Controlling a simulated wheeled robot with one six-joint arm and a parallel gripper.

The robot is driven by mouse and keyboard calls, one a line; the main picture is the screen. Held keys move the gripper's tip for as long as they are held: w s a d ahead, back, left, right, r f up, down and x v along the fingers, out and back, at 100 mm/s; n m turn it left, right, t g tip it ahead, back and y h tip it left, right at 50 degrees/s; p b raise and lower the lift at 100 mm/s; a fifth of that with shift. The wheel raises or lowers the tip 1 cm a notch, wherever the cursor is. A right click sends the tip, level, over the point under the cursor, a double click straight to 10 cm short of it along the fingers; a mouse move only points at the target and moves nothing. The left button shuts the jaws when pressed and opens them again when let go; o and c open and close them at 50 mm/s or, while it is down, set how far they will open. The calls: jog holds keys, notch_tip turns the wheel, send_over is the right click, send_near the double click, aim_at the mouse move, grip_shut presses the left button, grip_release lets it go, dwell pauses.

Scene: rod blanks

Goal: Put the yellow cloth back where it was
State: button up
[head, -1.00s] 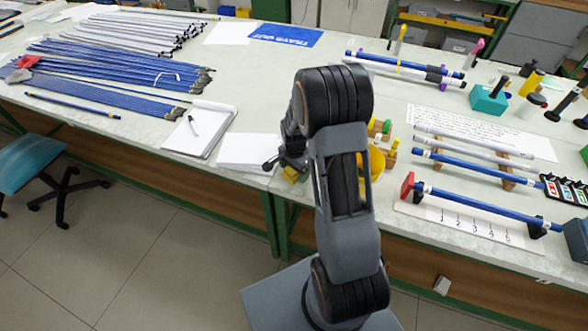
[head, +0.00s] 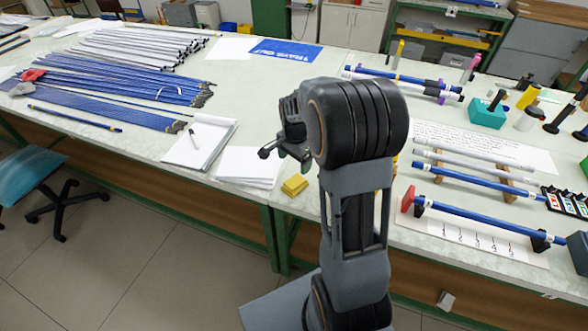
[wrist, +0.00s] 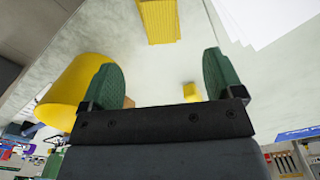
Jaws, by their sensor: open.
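The yellow cloth (head: 294,185) is a small folded pad. It lies on the pale bench top near the front edge, just right of the white paper stack. In the wrist view the cloth (wrist: 158,20) is at the top, beyond the fingertips and apart from them. My gripper (head: 286,150) is above and slightly behind the cloth in the head view, partly hidden by my arm.
A large yellow rounded object (wrist: 72,92) stands left of my fingers in the wrist view. A blue rod on a numbered rack (head: 480,236) is to the right. My arm hides part of the bench.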

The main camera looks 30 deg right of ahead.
jog(key=s+a+r+n+t, duration=0.2)
jog(key=s+a+r+n, duration=0.3)
jog(key=s+n, duration=0.2)
jog(key=s+a+r+n+t, duration=0.1)
jog(key=s+a+r+n, duration=0.3)
jog(key=s+n, duration=0.3)
jog(key=shift+s+a+r+t, duration=0.35)
jog(key=shift+s+t, duration=0.05)
jog(key=shift+s, duration=0.65)
